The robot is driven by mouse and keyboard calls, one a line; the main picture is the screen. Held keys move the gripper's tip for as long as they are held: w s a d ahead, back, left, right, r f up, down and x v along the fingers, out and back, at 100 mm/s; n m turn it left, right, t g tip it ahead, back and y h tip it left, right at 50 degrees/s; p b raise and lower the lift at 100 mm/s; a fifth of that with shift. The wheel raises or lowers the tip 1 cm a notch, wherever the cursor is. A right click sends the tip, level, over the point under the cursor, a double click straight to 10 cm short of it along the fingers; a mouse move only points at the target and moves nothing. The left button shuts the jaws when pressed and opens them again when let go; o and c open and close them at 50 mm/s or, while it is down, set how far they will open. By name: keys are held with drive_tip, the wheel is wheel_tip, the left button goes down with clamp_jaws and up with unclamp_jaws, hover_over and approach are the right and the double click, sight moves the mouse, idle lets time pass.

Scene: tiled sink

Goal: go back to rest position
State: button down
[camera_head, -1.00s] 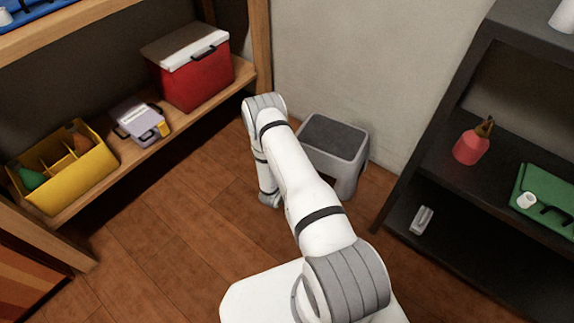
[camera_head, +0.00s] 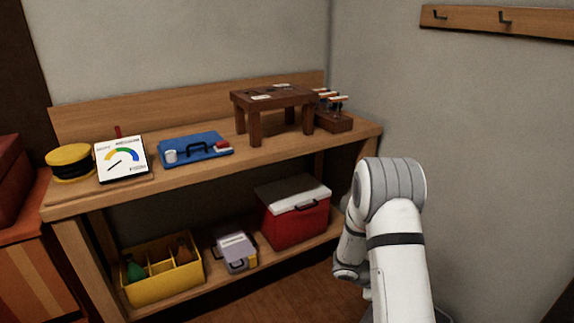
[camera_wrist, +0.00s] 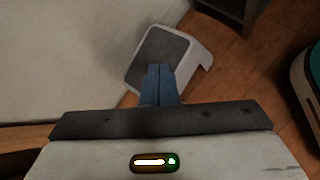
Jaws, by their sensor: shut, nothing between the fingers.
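My gripper (camera_wrist: 159,72) shows in the wrist view as two blue fingers pressed together, with nothing between them. It points down over a grey step stool (camera_wrist: 168,48) with a dark top, which stands on the floor by the wall. The fingers overlap the stool's edge in that picture, and I cannot tell the height between them. In the head view my white and grey arm rises at the right, bent at the elbow. The gripper itself is out of sight there.
A wooden workbench (camera_head: 225,158) holds a small brown table (camera_head: 275,97), a blue clipboard-like tray (camera_head: 195,148), a gauge card (camera_head: 122,158) and a yellow cap-like item (camera_head: 70,162). Its lower shelf holds a red cooler (camera_head: 295,212), a lilac box (camera_head: 236,250) and a yellow divided bin (camera_head: 162,270). Hooks (camera_head: 505,18) line the right wall.

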drive_tip(key=s+a+r+m+g+y+p, duration=0.1)
drive_tip(key=s+r+m+p, duration=0.15)
drive_tip(key=r, duration=0.55)
drive_tip(key=s+a+r+m+p, duration=0.1)
drive_tip(key=s+r+m+p, duration=0.15)
drive_tip(key=r, duration=0.55)
drive_tip(key=s+a+r+m+y+p, duration=0.2)
drive_tip(key=s+a+r+p, duration=0.2)
drive_tip(key=r, duration=0.5)
drive_tip(key=s+a+r+m+t+y+p, duration=0.1)
drive_tip(key=s+a+r+m+y+p, duration=0.2)
drive_tip(key=s+r, duration=0.5)
drive_tip(key=s+a+r+m+t+y+p, duration=0.1)
drive_tip(key=s+a+r+m+y+p, duration=0.2)
drive_tip(key=r, duration=0.9)
drive_tip(key=s+a+p, duration=0.2)
drive_tip(key=s+a, duration=0.1)
drive_tip(key=s, duration=0.1)
drive_tip(key=shift+a+p, duration=0.15)
drive_tip(key=shift+p, duration=0.25)
drive_tip(key=c, duration=1.9)
unclamp_jaws()
drive_tip(key=shift+s+a+r+y, duration=0.3)
drive_tip(key=shift+y, duration=0.1)
drive_tip(key=shift+c, duration=0.2)
drive_tip(key=o, duration=0.5)
drive_tip(key=shift+c, duration=0.2)
drive_tip(key=shift+o, duration=0.4)
drive_tip(key=shift+d, duration=0.1)
